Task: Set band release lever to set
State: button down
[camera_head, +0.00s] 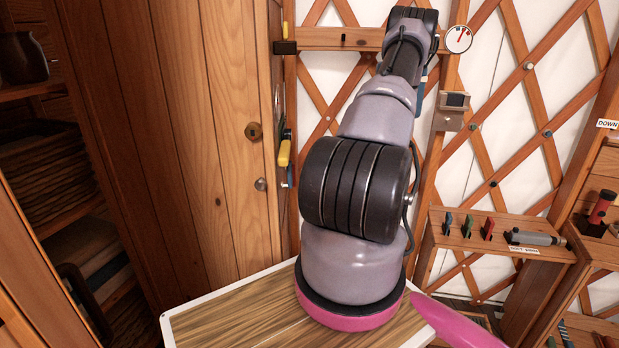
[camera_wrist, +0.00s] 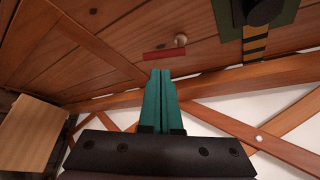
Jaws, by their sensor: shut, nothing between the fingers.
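No part in view is legibly marked as the band release lever, so I cannot tell which one it is. In the wrist view my gripper (camera_wrist: 160,73) is shut, its two teal fingers together and empty. A small red bar (camera_wrist: 164,55) lies just beyond the fingertips on brown boards, with a pale round knob (camera_wrist: 181,40) beside its right end. A green plate (camera_wrist: 286,16) with a black knob-like part (camera_wrist: 262,10) and a yellow-and-black striped strip (camera_wrist: 254,46) is at the upper right. In the head view my arm hides my gripper.
In the head view a yellow handle (camera_head: 284,152) hangs beside the wooden door (camera_head: 230,120). A round gauge (camera_head: 459,39) and a grey box (camera_head: 452,112) are on the lattice wall. A shelf (camera_head: 490,247) with small coloured pieces and a red-topped part (camera_head: 602,207) are at right.

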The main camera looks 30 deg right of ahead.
jog(key=shift+v, duration=1.2)
jog(key=shift+d, duration=0.1)
